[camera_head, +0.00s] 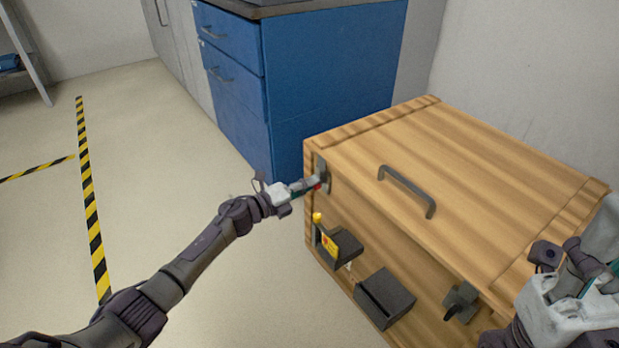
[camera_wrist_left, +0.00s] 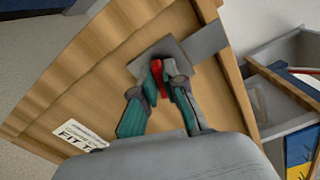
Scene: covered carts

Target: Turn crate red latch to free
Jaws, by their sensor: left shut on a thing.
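The wooden crate (camera_head: 480,150) stands at the right in the head view, with a dark handle (camera_head: 407,190) on its lid. The red latch (camera_wrist_left: 157,75) sits on a grey plate (camera_wrist_left: 178,52) on the crate's front; in the head view only a bit of red (camera_head: 317,186) shows past the fingers. My left gripper (camera_head: 308,186) is at the crate's upper left front corner. In the left wrist view its fingers (camera_wrist_left: 160,90) are shut on the red latch from both sides. My right gripper (camera_head: 570,275) is at the right edge, over the crate's near right side; its fingertips are not clear.
Dark boxes (camera_head: 385,298) and a yellow-tagged holder (camera_head: 338,245) stick out from the crate front. Another dark latch (camera_head: 461,300) is farther right. A blue cabinet (camera_head: 330,75) stands behind. The floor at left, with striped tape (camera_head: 91,200), is clear.

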